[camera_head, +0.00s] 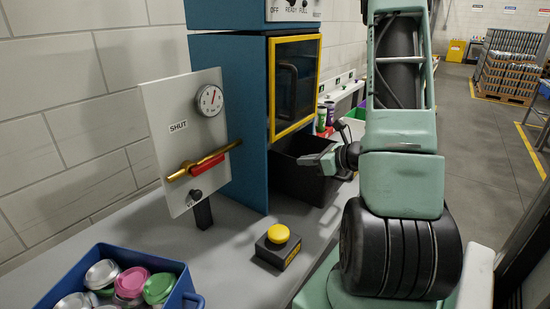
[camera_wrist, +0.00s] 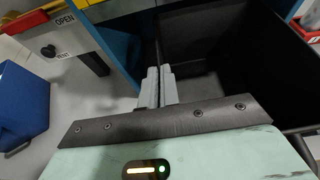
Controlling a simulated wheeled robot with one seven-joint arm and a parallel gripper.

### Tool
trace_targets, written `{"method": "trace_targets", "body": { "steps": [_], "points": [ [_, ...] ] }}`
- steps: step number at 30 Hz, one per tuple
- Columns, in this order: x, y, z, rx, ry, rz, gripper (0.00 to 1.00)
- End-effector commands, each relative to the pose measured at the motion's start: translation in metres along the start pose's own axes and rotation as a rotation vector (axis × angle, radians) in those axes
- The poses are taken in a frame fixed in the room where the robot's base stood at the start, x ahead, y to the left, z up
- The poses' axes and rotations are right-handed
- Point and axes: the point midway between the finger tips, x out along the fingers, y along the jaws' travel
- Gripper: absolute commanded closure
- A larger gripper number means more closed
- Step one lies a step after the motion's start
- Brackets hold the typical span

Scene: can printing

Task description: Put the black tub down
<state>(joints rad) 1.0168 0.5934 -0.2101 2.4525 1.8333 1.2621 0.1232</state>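The black tub (camera_head: 292,183) is a deep open box, in front of the blue machine and below its yellow-framed door. I cannot tell whether its base touches the grey counter. It fills the upper right of the wrist view (camera_wrist: 222,45), and its inside looks empty there. My gripper (camera_head: 318,160) is at the tub's near right side. In the wrist view my gripper's two grey fingers (camera_wrist: 158,84) are close together, with the tub's rim running in between them. My arm partly hides the tub's right side in the head view.
A yellow button on a black box (camera_head: 278,236) stands on the grey counter (camera_head: 225,265) in front of the tub. A blue bin (camera_head: 180,284) of can lids is at the front left. A panel (camera_head: 180,130) with a brass lever stands left.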

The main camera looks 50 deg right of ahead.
Motion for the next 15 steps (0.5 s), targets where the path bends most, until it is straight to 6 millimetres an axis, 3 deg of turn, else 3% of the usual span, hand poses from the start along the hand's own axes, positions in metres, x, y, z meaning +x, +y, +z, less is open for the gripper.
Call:
{"method": "trace_targets", "body": {
  "steps": [9, 15],
  "points": [
    [0.07, 0.0, 0.031, -0.004, -0.001, 0.004, 1.0],
    [0.089, -0.001, 0.038, -0.001, -0.001, 0.0, 1.0]
  ]
}}
